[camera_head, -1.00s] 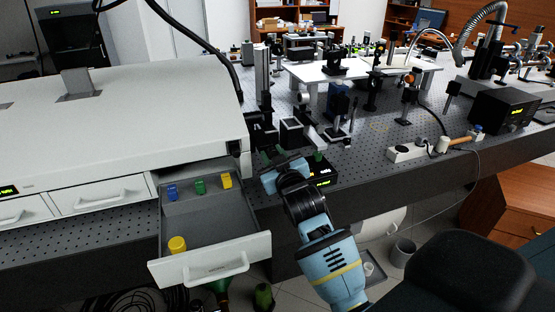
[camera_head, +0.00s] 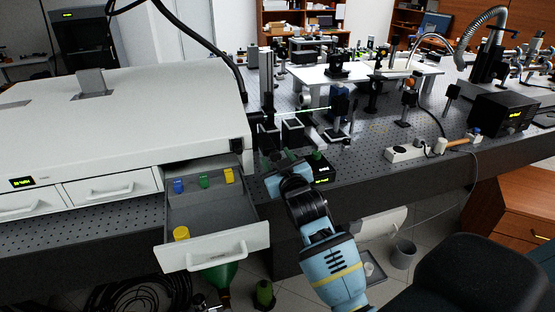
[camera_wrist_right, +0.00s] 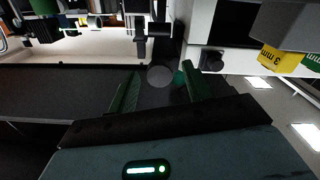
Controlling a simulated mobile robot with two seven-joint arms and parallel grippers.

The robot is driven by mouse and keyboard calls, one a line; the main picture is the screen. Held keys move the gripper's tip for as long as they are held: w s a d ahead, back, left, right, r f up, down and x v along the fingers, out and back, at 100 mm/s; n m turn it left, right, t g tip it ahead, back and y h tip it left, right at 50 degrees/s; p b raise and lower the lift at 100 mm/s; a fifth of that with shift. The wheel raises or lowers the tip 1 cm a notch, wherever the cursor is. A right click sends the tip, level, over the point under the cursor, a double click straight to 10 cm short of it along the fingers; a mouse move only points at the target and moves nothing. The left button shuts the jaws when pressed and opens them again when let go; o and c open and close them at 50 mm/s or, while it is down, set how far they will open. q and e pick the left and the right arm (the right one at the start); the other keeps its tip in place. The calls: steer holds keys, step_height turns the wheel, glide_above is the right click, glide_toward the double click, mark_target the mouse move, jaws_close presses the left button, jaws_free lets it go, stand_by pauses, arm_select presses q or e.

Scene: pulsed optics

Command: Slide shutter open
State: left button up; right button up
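My right gripper (camera_head: 283,158) is at the near edge of the optical table, just right of the white laser housing (camera_head: 130,120). In the right wrist view its two green fingers (camera_wrist_right: 158,90) stand apart with nothing gripped between them. A dark post with a round grey end (camera_wrist_right: 160,75) shows beyond and between the fingertips. It may be part of the shutter, but I cannot tell. In the head view dark mounts (camera_head: 268,135) stand just behind the gripper. A thin pale green beam (camera_head: 305,111) runs across the mounts right of the housing. My left gripper is out of view.
An open drawer (camera_head: 210,216) with yellow, green and blue pieces juts out left of my right arm. A small black box with a lit display (camera_head: 322,168) is close to the gripper's right. Optics crowd the table behind. A black chair (camera_head: 475,275) stands at lower right.

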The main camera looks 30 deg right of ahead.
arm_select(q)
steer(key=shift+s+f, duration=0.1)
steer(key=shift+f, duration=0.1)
arm_select(e)
steer(key=v, duration=0.7)
steer(key=shift+s, duration=0.35)
